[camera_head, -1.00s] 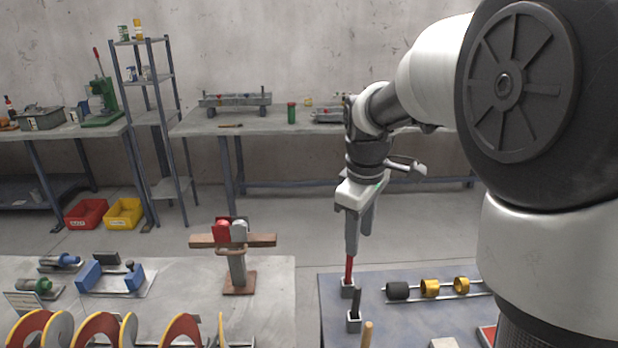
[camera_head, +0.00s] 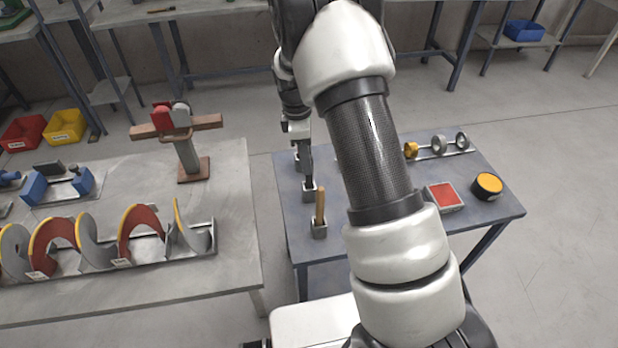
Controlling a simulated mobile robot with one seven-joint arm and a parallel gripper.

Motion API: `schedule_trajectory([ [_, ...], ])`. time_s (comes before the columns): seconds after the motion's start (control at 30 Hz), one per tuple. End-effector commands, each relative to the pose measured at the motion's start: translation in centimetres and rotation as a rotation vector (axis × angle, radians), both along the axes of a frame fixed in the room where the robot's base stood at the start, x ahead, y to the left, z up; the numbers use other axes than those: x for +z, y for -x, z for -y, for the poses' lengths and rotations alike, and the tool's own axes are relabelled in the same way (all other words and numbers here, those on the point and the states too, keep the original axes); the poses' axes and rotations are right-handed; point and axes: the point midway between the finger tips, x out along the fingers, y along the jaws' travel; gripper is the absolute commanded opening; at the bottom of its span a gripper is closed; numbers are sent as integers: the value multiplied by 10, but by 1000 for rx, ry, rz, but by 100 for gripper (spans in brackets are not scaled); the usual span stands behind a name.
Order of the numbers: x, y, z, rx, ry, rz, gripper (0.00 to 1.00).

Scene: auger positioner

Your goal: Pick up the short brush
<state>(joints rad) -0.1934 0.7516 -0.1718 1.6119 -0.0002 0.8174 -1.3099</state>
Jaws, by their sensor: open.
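Several small grey holders stand in a row at the left side of the blue-grey table (camera_head: 290,232). The nearest holder (camera_head: 320,231) has an upright wooden handle (camera_head: 320,204) in it. The middle holder (camera_head: 308,194) has a dark upright handle (camera_head: 309,180) in it. The rear holder (camera_head: 297,162) is partly hidden. I cannot tell which handle belongs to the short brush, as no bristles show. My gripper (camera_head: 304,152) points down over the middle and rear holders, open. Its fingers overlap the dark handle in view, and I cannot tell whether they touch it.
My arm covers the table's middle. The left table (camera_head: 235,200) holds an auger (camera_head: 125,240) and a wooden stand (camera_head: 187,150). A floor gap separates the tables.

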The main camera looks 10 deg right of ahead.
Motion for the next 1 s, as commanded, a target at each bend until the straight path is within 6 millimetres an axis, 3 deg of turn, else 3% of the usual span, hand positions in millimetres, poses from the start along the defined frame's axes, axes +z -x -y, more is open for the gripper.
schedule_trajectory([
  [0.27,-22,0,4,0,0,-1,40],
  [0.57,-62,-3,12,-1,0,-1,40],
  [0.87,-66,-3,13,-1,-1,1,40],
  [1.0,-66,-3,13,-1,-1,0,17],
])
